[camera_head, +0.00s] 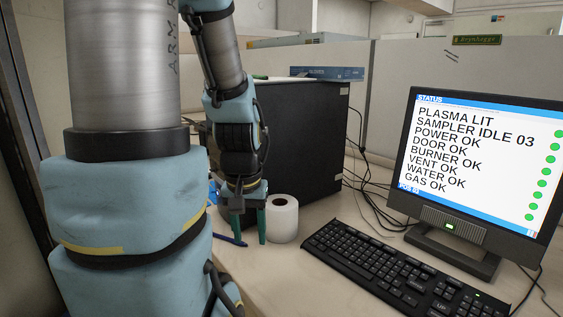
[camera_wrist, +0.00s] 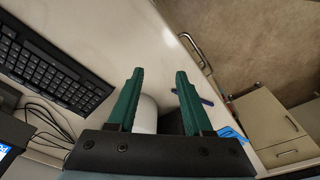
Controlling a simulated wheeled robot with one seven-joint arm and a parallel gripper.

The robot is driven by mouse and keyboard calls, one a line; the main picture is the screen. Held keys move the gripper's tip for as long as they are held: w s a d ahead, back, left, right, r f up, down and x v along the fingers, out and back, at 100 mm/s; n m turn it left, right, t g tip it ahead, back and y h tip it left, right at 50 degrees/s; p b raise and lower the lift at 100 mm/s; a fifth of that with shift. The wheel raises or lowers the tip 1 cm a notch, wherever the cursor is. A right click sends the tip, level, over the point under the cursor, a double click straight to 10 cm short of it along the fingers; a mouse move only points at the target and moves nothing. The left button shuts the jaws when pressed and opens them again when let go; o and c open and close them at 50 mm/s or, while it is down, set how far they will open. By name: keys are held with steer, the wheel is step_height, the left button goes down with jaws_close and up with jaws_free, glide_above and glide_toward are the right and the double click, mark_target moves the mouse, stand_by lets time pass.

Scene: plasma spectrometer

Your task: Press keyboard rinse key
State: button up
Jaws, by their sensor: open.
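The black keyboard (camera_head: 385,268) lies on the desk in front of the monitor, at the lower right of the head view. In the wrist view the keyboard (camera_wrist: 50,68) is at the upper left, to the left of the fingers. The lettering on its keys is too small to read, so I cannot tell which is the rinse key. My gripper (camera_head: 252,222) has two green fingers pointing down, left of the keyboard and apart from it. In the wrist view my gripper (camera_wrist: 158,75) is open with nothing held between the fingertips.
A white paper roll (camera_head: 282,219) stands beside my gripper, between it and the keyboard. A dark pen-like item (camera_head: 230,239) lies nearby. A black box (camera_head: 300,135) stands behind. The monitor (camera_head: 475,160) shows "PLASMA LIT" and "SAMPLER IDLE 03". Cables (camera_head: 372,190) run behind the keyboard.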

jaws_close()
stand_by(1.1)
